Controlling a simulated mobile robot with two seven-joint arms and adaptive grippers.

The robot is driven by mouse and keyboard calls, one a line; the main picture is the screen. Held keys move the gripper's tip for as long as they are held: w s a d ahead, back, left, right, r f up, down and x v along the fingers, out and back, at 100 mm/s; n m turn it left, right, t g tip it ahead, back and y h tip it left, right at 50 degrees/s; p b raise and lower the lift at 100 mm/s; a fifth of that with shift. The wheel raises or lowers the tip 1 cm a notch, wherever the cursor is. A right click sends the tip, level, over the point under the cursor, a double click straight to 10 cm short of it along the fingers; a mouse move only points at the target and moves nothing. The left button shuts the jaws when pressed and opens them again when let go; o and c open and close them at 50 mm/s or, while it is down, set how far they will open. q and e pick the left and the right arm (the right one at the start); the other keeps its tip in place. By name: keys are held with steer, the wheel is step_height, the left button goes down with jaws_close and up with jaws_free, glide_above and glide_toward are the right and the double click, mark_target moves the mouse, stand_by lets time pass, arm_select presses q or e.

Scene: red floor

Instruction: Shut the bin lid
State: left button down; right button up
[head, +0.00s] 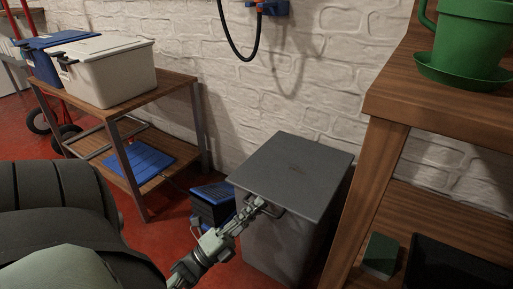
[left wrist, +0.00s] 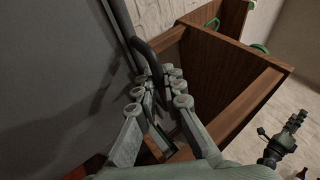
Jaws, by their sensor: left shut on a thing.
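The grey bin (head: 275,248) stands on the red floor against the white brick wall. Its flat grey lid (head: 293,168) lies across the top, and I see no clear gap under it. A dark bar handle (head: 272,212) sits at the lid's front edge. My left gripper (head: 257,207) is at this handle, shut on it. In the left wrist view the handle (left wrist: 146,58) runs between the fingers of my left gripper (left wrist: 158,88). My right gripper (left wrist: 285,135) seems to show at the right of that view, too small to read its fingers.
A wooden shelf unit (head: 385,105) with a green pot (head: 468,45) stands close to the bin's right. A blue box (head: 212,203) is on the floor left of the bin. Farther left, a low wooden table (head: 175,85) holds a white cooler (head: 110,75).

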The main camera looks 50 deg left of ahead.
arm_select(q)
steer(key=shift+w+a+f, duration=0.1)
steer(key=shift+a+f, duration=0.05)
steer(key=shift+f, duration=0.95)
steer(key=c, duration=1.9)
jaws_free()
steer(key=shift+f, duration=0.15)
steer(key=shift+s, duration=0.3)
steer(key=v, duration=1.1)
